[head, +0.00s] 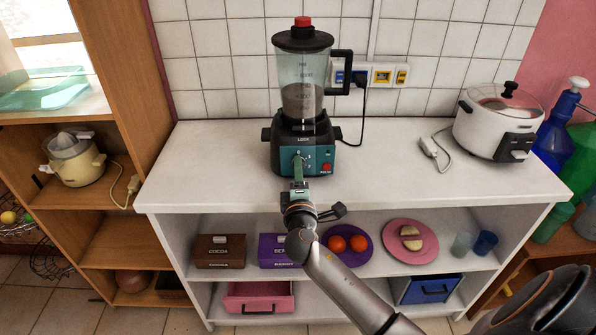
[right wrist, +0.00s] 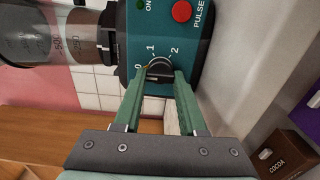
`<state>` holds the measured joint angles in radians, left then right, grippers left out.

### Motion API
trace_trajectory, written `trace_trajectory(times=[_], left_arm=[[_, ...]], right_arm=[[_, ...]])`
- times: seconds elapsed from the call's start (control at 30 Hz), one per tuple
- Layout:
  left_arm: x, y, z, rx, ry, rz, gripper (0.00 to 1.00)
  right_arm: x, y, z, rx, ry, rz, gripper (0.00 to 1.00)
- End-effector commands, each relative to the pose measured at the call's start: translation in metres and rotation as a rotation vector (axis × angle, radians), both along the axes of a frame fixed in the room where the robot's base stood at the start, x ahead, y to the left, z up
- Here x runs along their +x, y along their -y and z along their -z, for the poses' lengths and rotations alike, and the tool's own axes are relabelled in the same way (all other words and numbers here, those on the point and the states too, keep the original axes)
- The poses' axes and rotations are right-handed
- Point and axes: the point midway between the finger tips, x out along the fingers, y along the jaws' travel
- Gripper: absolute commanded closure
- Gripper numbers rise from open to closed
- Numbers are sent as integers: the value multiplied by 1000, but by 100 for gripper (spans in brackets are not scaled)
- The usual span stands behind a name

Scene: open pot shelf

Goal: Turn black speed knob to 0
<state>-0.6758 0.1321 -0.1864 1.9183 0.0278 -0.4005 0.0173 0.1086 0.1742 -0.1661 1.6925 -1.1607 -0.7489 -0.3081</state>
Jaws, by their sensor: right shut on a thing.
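The blender (head: 303,95) stands on the white counter with a clear jar, black lid and red cap. Its teal base (head: 318,158) faces me. The black speed knob (right wrist: 160,70) shows in the right wrist view, with the marks 0, 1 and 2 around it. My right gripper (right wrist: 160,82) has its green fingers closed on the knob's two sides. In the head view the right gripper (head: 299,160) reaches the front of the base and hides the knob. I cannot tell which mark the knob points to. My left gripper is out of view.
A red pulse button (right wrist: 182,11) is close to the knob. A white rice cooker (head: 497,122) stands at the counter's right. Below the counter (head: 215,160), the shelf holds a cocoa box (head: 220,252), plates with food and cups. The counter's left part is clear.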

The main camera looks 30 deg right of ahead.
Motion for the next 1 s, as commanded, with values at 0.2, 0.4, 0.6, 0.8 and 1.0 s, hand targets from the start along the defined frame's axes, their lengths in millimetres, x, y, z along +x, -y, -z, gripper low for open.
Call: trace_trajectory(times=[0.2,0.4,0.6,0.8,1.0], left_arm=[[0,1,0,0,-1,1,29],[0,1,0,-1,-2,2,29],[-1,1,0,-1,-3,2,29],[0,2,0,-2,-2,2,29],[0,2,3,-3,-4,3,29]], right_arm=[[0,0,0,-3,-2,0,54],[0,0,0,-2,-1,0,31],[0,0,0,-1,-1,0,29],[-7,-5,1,1,-1,-1,29],[-38,-23,3,3,-2,-2,29]])
